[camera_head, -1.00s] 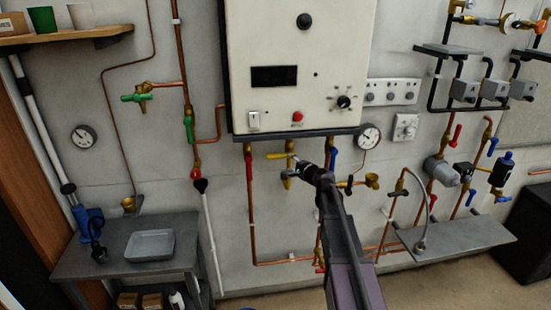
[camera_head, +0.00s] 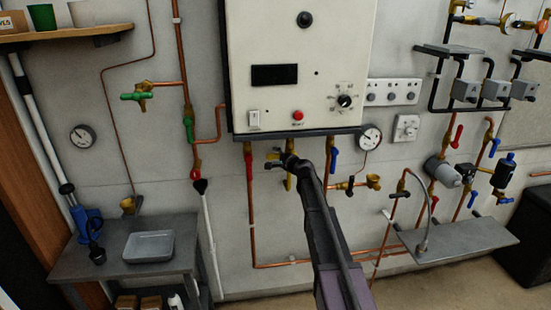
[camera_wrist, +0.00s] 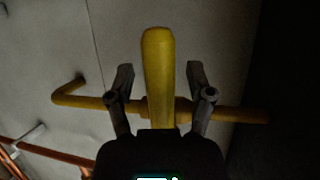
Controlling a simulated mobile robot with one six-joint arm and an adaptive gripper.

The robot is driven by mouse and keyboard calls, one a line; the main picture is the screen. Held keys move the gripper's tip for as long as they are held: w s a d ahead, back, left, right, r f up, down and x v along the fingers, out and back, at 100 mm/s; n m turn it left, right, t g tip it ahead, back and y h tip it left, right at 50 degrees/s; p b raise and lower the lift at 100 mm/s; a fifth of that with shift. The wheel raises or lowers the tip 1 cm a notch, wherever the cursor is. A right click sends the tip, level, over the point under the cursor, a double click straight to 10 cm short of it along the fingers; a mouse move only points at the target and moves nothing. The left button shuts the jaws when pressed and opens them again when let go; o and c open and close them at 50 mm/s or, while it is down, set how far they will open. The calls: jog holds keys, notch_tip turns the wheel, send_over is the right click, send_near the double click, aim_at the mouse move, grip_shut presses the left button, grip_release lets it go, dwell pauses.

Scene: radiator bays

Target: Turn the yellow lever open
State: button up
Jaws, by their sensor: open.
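The yellow lever (camera_wrist: 158,70) stands between the two fingers of my gripper (camera_wrist: 159,77) in the wrist view, with a visible gap on each side. The fingers are open and do not appear to touch it. The lever crosses the yellow pipe (camera_wrist: 90,103) behind it. In the head view, my gripper (camera_head: 274,160) is under the boiler's lower edge and hides most of the lever. The yellow pipe (camera_head: 289,183) shows just below my gripper.
The white boiler (camera_head: 300,60) is just above my gripper. A red-handled pipe (camera_head: 249,170) is close on the left and a blue handle (camera_head: 333,160) on the right.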

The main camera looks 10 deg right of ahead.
grip_shut()
jog(key=shift+a, duration=0.15)
jog(key=shift+d, duration=0.3)
